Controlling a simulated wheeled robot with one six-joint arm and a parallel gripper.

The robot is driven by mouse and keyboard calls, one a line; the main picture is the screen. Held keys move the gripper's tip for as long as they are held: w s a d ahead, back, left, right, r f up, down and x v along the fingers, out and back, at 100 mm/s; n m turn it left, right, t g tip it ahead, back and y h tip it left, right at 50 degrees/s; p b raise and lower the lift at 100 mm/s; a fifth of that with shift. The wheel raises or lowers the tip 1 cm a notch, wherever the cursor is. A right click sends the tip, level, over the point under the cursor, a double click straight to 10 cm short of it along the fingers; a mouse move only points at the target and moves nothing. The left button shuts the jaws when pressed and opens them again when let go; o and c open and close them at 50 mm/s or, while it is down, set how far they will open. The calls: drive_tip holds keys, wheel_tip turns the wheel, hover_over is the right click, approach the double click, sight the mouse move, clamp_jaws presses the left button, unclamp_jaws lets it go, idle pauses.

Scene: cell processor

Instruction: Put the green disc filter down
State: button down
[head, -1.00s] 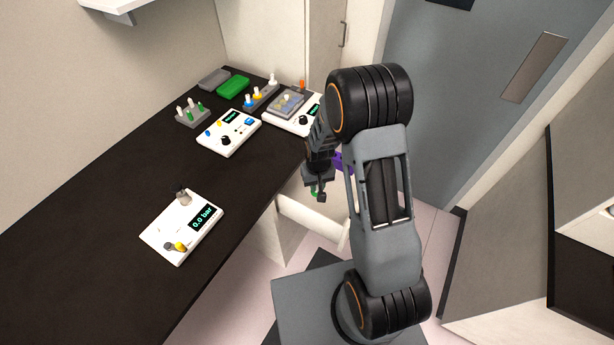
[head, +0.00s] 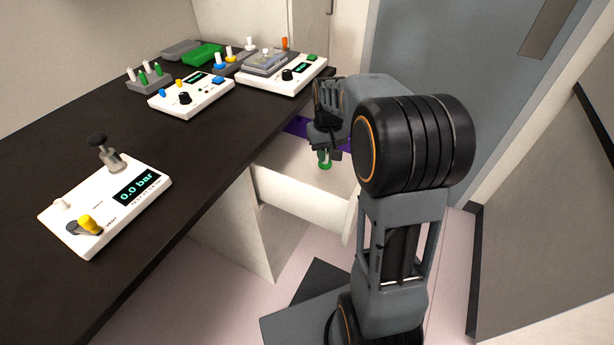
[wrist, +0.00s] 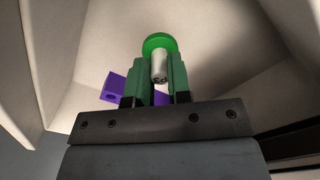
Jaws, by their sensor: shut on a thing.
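The green disc filter (wrist: 158,42) is a green disc with a pale stem. In the wrist view its stem is between the two green fingers of my gripper (wrist: 160,82), and the disc sticks out past their tips. In the head view my gripper (head: 325,150) points down, shut on the filter, whose green edge (head: 325,165) shows just below the fingers. The filter hangs over an open pale drawer or bin (head: 300,197) beside the dark counter. I cannot tell how far it is above the bottom.
A purple part (head: 297,126) lies behind my gripper and also shows in the wrist view (wrist: 117,88). The dark counter (head: 60,150) carries a pressure box (head: 105,215), two white instruments (head: 190,97) (head: 290,78), a green block (head: 204,54) and racks with coloured plugs (head: 150,80).

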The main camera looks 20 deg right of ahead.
drive_tip(key=shift+s+d+f+b, duration=0.25)
drive_tip(key=shift+f+b, duration=0.3)
drive_tip(key=shift+b, duration=0.2)
drive_tip(key=shift+f+b, duration=0.25)
drive_tip(key=shift+b, duration=0.05)
wheel_tip(320, 180, down, 9)
drive_tip(key=b, duration=0.2)
drive_tip(key=shift+s+d+f+b, duration=0.1)
drive_tip(key=shift+b, duration=0.2)
drive_tip(key=c, duration=1.1)
unclamp_jaws()
drive_tip(key=shift+o, duration=0.2)
wheel_tip(320, 180, up, 12)
drive_tip(key=p, duration=0.3)
